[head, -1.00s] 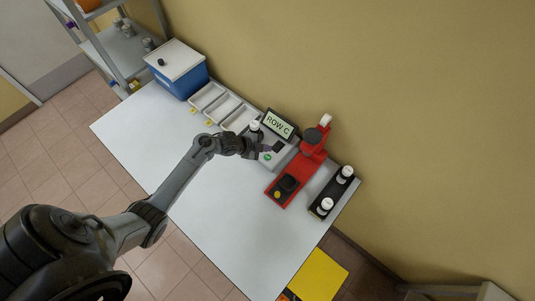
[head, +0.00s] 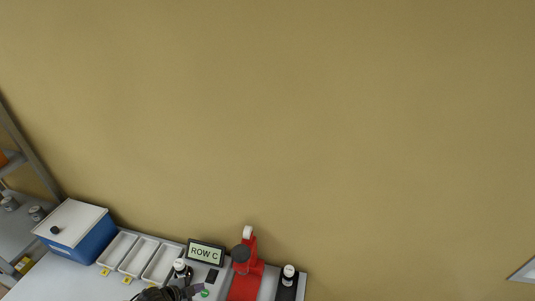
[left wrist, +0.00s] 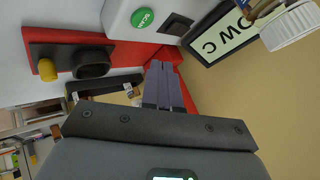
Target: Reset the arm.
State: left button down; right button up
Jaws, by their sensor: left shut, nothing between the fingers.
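My left gripper (head: 190,291) shows at the bottom edge of the head view, beside the scanner with its green button (head: 205,293). In the left wrist view its fingers (left wrist: 163,82) are together and empty. The scanner's green SCAN button (left wrist: 142,18) is above them there. A white-capped bottle (head: 180,265) stands at the scanner, close behind the gripper in the head view; its cap shows in the left wrist view (left wrist: 288,27). Most of my left arm is below the head view's edge. My right gripper is in neither view.
A ROW C display (head: 206,253) and a red press-like device (head: 244,270) stand close by. A black rack with a white-capped bottle (head: 289,272) is to the right. Three trays (head: 118,249) and a blue box (head: 83,243) are to the left. Bare wall fills the upper view.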

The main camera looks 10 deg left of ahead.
pick_arm(q)
jog(key=shift+g, duration=0.7)
jog(key=s+d+f, duration=0.1)
jog(key=s, duration=0.1)
jog(key=s+d+f, duration=0.1)
jog(key=s, duration=0.2)
jog(key=s+d+f+p, duration=0.1)
jog(key=s+f, duration=0.1)
jog(key=s, duration=0.1)
jog(key=shift+d+f, duration=0.1)
jog(key=shift+d, duration=0.3)
jog(key=s+d+r+n+g+y+p, duration=0.1)
jog(key=s+d+r+n+y+p, duration=0.15)
jog(key=s+d+r, duration=0.8)
jog(key=s+a+r+n+g, duration=0.1)
jog(key=s+r+n, duration=0.2)
jog(key=r, duration=0.3)
jog(key=s+r+n+g+y, duration=0.1)
jog(key=s+r+n, duration=0.2)
jog(key=r+n, duration=0.3)
jog(key=shift+s+a+r, duration=0.25)
jog(key=shift+a+r, duration=0.1)
